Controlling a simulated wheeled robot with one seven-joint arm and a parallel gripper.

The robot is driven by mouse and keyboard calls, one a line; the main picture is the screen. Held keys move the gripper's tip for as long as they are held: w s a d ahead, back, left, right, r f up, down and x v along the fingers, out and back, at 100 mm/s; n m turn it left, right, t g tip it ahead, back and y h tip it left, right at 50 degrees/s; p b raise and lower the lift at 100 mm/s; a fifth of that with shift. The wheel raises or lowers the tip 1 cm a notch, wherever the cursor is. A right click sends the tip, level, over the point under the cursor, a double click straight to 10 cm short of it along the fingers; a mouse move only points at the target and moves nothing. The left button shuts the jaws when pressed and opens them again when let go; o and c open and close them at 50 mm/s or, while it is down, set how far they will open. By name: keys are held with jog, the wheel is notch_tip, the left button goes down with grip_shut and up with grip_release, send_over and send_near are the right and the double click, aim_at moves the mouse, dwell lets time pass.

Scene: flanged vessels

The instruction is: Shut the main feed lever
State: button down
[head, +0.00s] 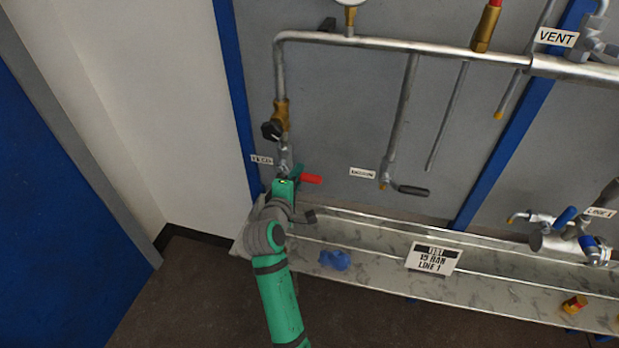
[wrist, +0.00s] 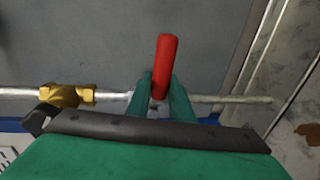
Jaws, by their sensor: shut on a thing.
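The feed lever has a red handle (head: 312,179) on the vertical pipe at the left, below the label reading FEED (head: 261,160). The handle points right, roughly crosswise to its pipe. My gripper (head: 297,174) is at the lever, its green fingers close around the handle's inner part. In the wrist view the red handle (wrist: 166,62) stands up between the two fingers (wrist: 161,88), its outer end free. The pipe (wrist: 228,99) runs sideways behind them. The valve body is mostly hidden by my gripper.
A brass valve with a black knob (head: 272,131) sits just above on the same pipe. Below is a metal ledge (head: 385,263) with a blue crumpled thing (head: 335,260) and a sign (head: 433,257). A white wall (head: 105,90) stands left.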

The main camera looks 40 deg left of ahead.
dwell(0.4)
jog(key=c, duration=1.6)
grip_release()
jog(key=shift+o, duration=0.2)
jog(key=v, duration=1.1)
jog(key=shift+a, duration=0.1)
jog(key=s+d+f+m+h, duration=0.1)
jog(key=s+d+f+m, duration=0.3)
jog(key=d+f, duration=0.45)
jog(key=s+d+f+m+h, duration=0.1)
jog(key=s+d+f+m, duration=0.2)
jog(key=d+f+m, duration=0.55)
jog(key=s+d+r+m+t+h, duration=0.1)
jog(key=s+d+m+h, duration=0.3)
jog(key=s+d+m, duration=0.6)
jog(key=s+d, duration=0.9)
jog(key=d, duration=0.3)
jog(key=shift+s+d+r, duration=0.3)
jog(key=shift+r, duration=0.1)
